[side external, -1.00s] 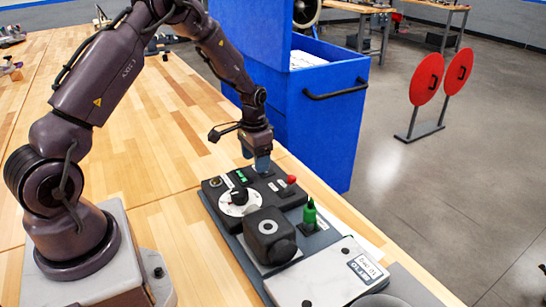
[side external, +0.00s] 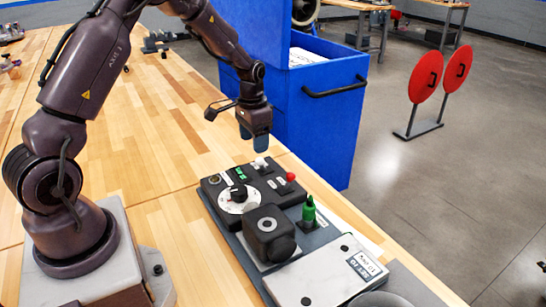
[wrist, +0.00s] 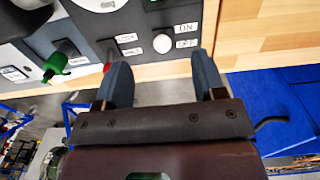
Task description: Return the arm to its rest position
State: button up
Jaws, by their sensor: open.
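My gripper (side external: 254,140) hangs above the far end of the control panel (side external: 216,186), with clear air between its fingertips and the panel. In the wrist view my gripper (wrist: 162,75) is open and empty, its two blue-grey fingers apart. A white knob or switch (side external: 261,163) stands on the panel just below the fingers. It also shows in the wrist view (wrist: 162,43), beside the ON and OFF labels. My arm is bent over the wooden table (side external: 150,120).
The panel carries a white dial (side external: 239,199), a red button (side external: 290,177), a green handle (side external: 309,211) and a black block (side external: 269,234). A tall blue bin (side external: 320,110) stands close behind my gripper. Red discs (side external: 427,77) stand on the floor. The table's left side is mostly clear.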

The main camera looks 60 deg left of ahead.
jog(key=s+d+r+t, duration=0.5)
jog(key=s+d+r, duration=1.2)
jog(key=s+r, duration=0.3)
jog(key=shift+s+r+t, duration=0.3)
jog(key=shift+s+r, duration=0.05)
jog(key=shift+r, duration=0.45)
